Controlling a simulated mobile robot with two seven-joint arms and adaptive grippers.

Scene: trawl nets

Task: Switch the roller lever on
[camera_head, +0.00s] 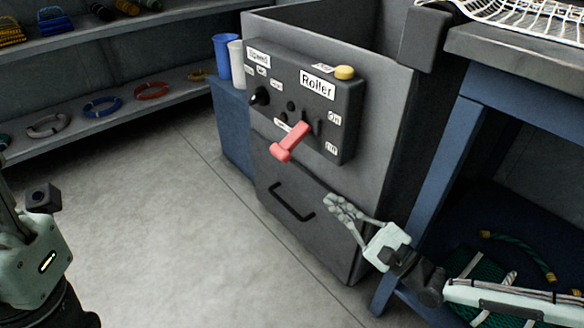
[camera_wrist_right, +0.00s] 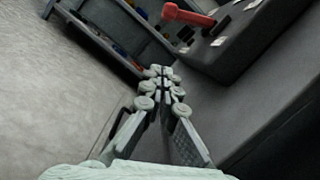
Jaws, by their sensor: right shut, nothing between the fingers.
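The red roller lever (camera_head: 291,141) sticks out from the front of a dark control box (camera_head: 346,110) labelled "Roller". Its handle points down and toward me, between the upper and lower small labels on the box's right side. My right gripper (camera_head: 339,208) is shut and empty, below and to the right of the lever, apart from it. In the right wrist view the lever (camera_wrist_right: 188,16) shows at the top, beyond the closed fingers (camera_wrist_right: 160,73). My left gripper (camera_head: 42,198) is only partly in view at the left edge; its fingers are not clear.
A drawer handle (camera_head: 290,202) is on the cabinet front below the box. A yellow button (camera_head: 344,72) tops the box. Blue and white cups (camera_head: 222,57) stand behind it. A blue-legged table (camera_head: 440,170) is at right, shelves (camera_head: 120,110) at left. The floor between is clear.

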